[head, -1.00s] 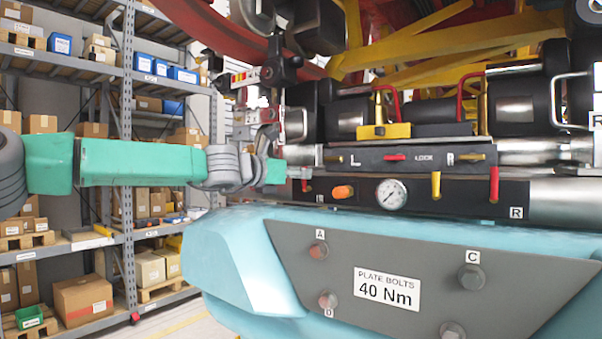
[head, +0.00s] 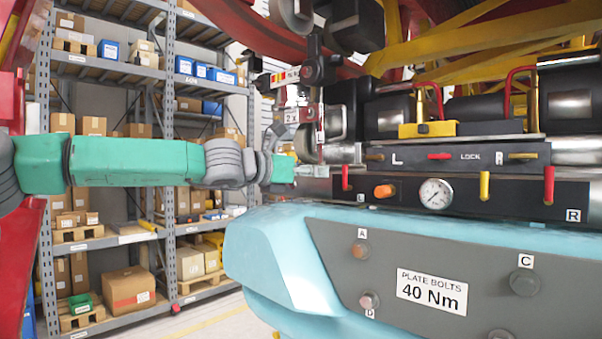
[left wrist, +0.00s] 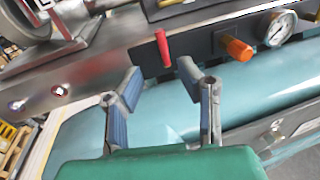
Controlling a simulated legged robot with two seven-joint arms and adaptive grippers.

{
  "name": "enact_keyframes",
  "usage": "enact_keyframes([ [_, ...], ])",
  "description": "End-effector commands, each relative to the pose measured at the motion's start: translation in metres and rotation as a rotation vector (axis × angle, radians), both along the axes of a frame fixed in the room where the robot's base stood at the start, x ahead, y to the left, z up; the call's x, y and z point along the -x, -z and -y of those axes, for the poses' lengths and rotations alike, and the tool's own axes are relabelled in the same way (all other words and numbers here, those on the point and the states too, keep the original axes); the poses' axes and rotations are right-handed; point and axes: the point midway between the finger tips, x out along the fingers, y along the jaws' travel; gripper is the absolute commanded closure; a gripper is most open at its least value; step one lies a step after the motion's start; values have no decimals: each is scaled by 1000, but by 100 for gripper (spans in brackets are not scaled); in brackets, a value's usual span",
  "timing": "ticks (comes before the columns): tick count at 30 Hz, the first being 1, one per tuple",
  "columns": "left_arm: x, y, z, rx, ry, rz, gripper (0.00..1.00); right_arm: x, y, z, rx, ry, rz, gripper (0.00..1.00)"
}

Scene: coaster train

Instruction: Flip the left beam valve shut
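A red valve handle (head: 345,177) stands upright at the left end of the dark lower beam panel (head: 460,202). It also shows in the left wrist view (left wrist: 162,47), just beyond and between the fingertips, apart from them. My left gripper (left wrist: 160,75) is open and empty, its blue-padded fingers spread toward the panel. In the head view my left gripper (head: 312,171) is small and partly merges with the beam end, left of the red handle. My right gripper is not in view.
An orange knob (head: 384,191), a round gauge (head: 435,193), a yellow handle (head: 485,185) and another red handle (head: 549,185) line the same panel. The upper panel (head: 465,166) has small L, LOCK and R levers. A light-blue body (head: 265,245) bulges out below.

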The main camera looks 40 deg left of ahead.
Motion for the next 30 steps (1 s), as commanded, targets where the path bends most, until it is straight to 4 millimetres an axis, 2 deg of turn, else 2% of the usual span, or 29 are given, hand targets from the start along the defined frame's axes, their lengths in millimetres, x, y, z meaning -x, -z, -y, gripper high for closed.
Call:
enact_keyframes([
  [2, 14, -1, -4, 5, 3, 2, 68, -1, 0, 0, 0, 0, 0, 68],
  [12, 34, -1, -10, 6, -2, 0, 68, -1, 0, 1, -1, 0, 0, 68],
  [30, 38, -1, -11, 0, 1, -2, 68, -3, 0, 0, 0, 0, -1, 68],
])
